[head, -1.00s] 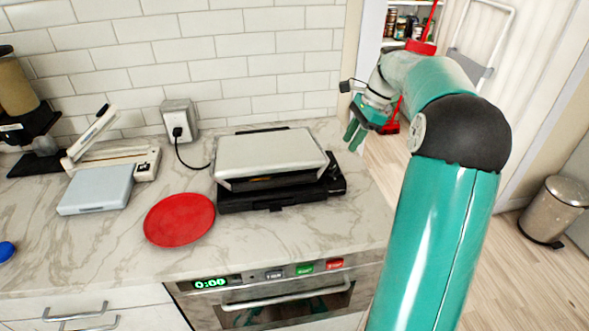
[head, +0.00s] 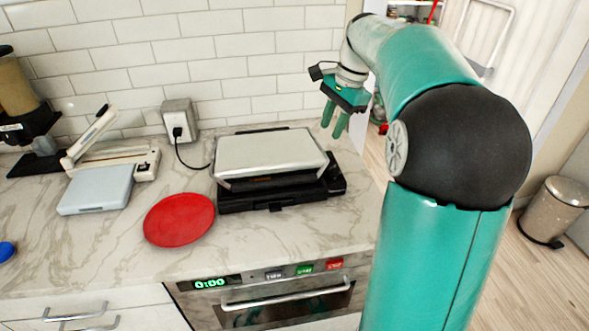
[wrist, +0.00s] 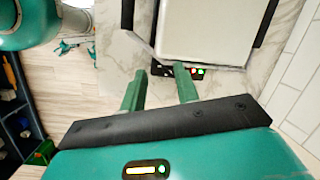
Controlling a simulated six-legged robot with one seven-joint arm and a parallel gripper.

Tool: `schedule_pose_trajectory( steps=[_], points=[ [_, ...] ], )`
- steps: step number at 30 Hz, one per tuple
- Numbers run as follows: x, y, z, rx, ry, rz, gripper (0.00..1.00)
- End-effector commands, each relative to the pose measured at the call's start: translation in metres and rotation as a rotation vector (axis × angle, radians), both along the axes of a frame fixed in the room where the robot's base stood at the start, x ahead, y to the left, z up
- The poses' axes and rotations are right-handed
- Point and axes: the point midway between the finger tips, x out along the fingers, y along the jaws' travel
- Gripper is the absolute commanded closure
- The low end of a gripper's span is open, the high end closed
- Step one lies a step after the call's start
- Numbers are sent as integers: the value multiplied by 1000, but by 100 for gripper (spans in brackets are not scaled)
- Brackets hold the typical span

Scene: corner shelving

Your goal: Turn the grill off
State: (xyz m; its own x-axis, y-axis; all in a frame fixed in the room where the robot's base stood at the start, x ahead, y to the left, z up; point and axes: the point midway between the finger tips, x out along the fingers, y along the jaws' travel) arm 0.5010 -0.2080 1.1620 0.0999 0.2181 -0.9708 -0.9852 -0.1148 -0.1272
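The grill (head: 270,155) has a silver lid over a black base and stands on the marble counter. Its black side panel with small red, green and white lights shows in the wrist view (wrist: 178,71). My gripper (head: 335,130) is in the air above the right rear end of the grill, fingers pointing down. In the wrist view its two green fingers (wrist: 160,92) are apart with nothing between them. The fingertips are close to the lit panel in that view, but I cannot tell whether they touch it.
A red plate (head: 180,219) lies on the counter left of the grill. A wall outlet (head: 180,119) with a plugged-in black cord is behind. A grey scale (head: 95,190) is further left. An oven (head: 285,300) is under the counter. The counter's right edge is near the grill.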

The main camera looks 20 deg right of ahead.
Motion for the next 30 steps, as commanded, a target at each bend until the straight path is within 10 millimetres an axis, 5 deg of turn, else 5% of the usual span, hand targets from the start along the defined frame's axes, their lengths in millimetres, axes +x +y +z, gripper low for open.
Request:
schedule_pose_trajectory(
  steps=[15,30],
  points=[
    [-45,84,13,-175,-114,352,69],
    [-102,143,7,-332,-231,698,69]
  ],
)
